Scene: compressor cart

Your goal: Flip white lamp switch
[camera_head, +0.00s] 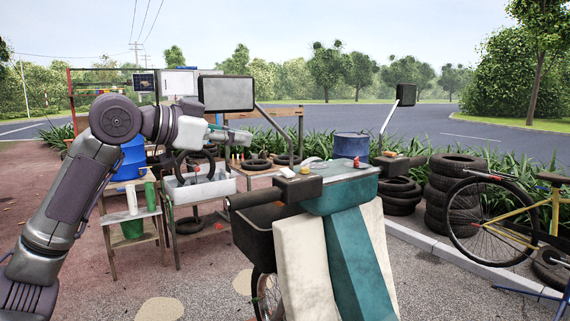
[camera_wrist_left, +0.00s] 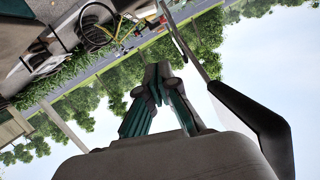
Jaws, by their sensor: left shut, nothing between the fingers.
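A small white piece (camera_head: 287,172), possibly the white lamp switch, sits by the left handlebar grip of the teal cart (camera_head: 345,187). It is too small to tell its position. A yellow piece (camera_head: 305,170) is beside it, and a red piece (camera_head: 357,162) is farther right on the cart top. My left gripper (camera_head: 246,138) is shut and empty, in the air above and left of the white piece, apart from it. In the left wrist view its closed fingers (camera_wrist_left: 157,75) show against trees and sky; the white piece is not identifiable there.
A dark mirror (camera_head: 228,94) on a slanted stem stands just above my left gripper; it also shows in the left wrist view (camera_wrist_left: 258,125). A second mirror (camera_head: 406,95) is at right. A white basin (camera_head: 200,187) is below the gripper. Stacked tires (camera_head: 455,195) and a bicycle (camera_head: 510,222) stand right.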

